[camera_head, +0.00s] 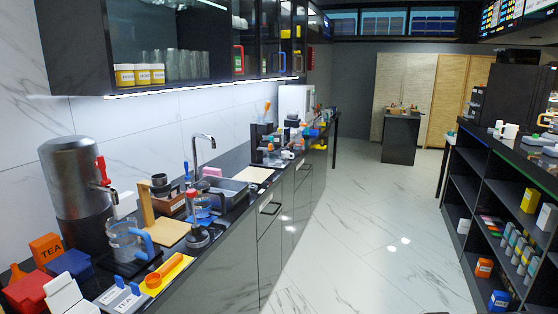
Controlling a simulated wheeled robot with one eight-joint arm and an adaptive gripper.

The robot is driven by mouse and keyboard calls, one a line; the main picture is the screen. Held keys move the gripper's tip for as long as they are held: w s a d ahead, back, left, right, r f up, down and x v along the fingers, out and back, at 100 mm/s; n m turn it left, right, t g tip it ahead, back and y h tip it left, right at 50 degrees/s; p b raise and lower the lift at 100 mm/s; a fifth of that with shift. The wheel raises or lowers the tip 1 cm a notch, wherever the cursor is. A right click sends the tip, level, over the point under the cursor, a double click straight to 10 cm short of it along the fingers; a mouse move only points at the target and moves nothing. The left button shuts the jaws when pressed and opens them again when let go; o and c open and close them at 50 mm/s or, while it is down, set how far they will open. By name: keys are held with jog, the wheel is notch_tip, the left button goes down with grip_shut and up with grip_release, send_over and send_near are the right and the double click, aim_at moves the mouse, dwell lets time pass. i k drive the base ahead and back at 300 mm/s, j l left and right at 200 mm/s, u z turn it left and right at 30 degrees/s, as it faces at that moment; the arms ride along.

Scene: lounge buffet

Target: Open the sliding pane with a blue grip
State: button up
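A dark upper cabinet runs along the left wall above the counter, with glass-like panes in its front. A blue grip (279,62) shows on one of these panes (272,38), in the upper middle of the head view. A red grip (238,60) is to its left and a yellow-orange grip (297,61) to its right. The panes are seen at a steep angle, and I cannot tell how far the blue-gripped one stands open. My gripper is not in view.
The counter below is crowded: a metal urn (78,175), a tea box (46,247), a glass jug (128,240), a tall tap (203,145). Honey jars (142,75) stand in the cabinet's left bay. A dark shelf unit (475,165) stands right. The marble floor (355,230) between is clear.

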aim_at(263, 76)
jog(key=i, duration=1.95)
jog(key=i+z, duration=0.1)
jog(key=i, duration=0.6)
jog(key=i+j, duration=0.15)
jog(key=i, duration=0.55)
jog(key=i+z, duration=0.15)
jog(key=i, duration=0.55)
jog(key=i+j+z, duration=0.2)
jog(key=l, duration=0.05)
